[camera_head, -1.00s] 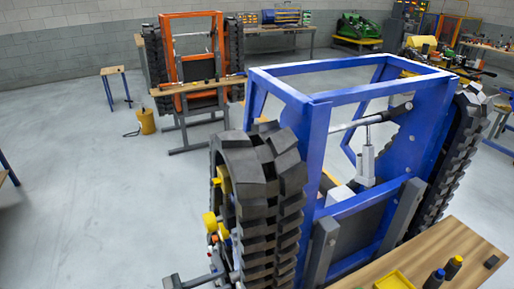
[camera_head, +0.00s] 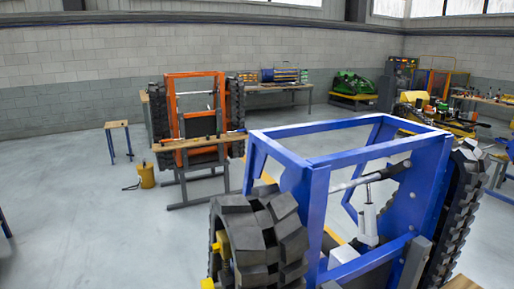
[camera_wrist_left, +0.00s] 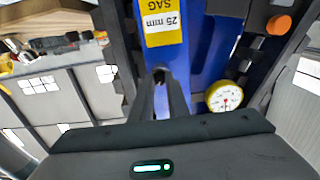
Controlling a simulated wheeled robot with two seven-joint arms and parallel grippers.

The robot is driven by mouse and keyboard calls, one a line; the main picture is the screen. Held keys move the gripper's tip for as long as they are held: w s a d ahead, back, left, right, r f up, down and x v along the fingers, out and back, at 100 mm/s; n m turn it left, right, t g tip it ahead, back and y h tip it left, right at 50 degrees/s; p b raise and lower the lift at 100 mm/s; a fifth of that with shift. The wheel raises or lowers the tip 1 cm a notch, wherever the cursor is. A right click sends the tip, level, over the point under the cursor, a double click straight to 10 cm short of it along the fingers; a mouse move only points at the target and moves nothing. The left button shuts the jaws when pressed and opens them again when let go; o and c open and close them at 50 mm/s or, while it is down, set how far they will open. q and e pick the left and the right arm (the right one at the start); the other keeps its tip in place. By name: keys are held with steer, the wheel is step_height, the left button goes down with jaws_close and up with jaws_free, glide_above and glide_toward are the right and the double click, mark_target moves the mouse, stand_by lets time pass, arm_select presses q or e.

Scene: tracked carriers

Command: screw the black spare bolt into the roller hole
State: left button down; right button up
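The blue-framed carrier (camera_head: 318,200) stands at the right in the head view, with a black track (camera_head: 250,222) on its near left side. Yellow roller parts (camera_head: 223,244) show inside that track, cut off by the bottom edge. No gripper shows in the head view.
The left wrist view shows a yellow "25 mm SAG" label (camera_wrist_left: 162,22), a yellow dial gauge (camera_wrist_left: 224,96), an orange knob (camera_wrist_left: 279,24) and a wooden bench (camera_wrist_left: 60,56) with small items. An orange-framed carrier (camera_head: 168,108) stands behind. Floor at left (camera_head: 90,220) is clear.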

arm_select(q)
steer(key=m+b, duration=0.4)
steer(key=m, duration=0.5)
steer(key=shift+m, duration=0.4)
steer(key=shift+b, duration=0.35)
steer(key=m+b, duration=0.6)
steer(key=m, duration=0.3)
steer(key=shift+m, duration=0.3)
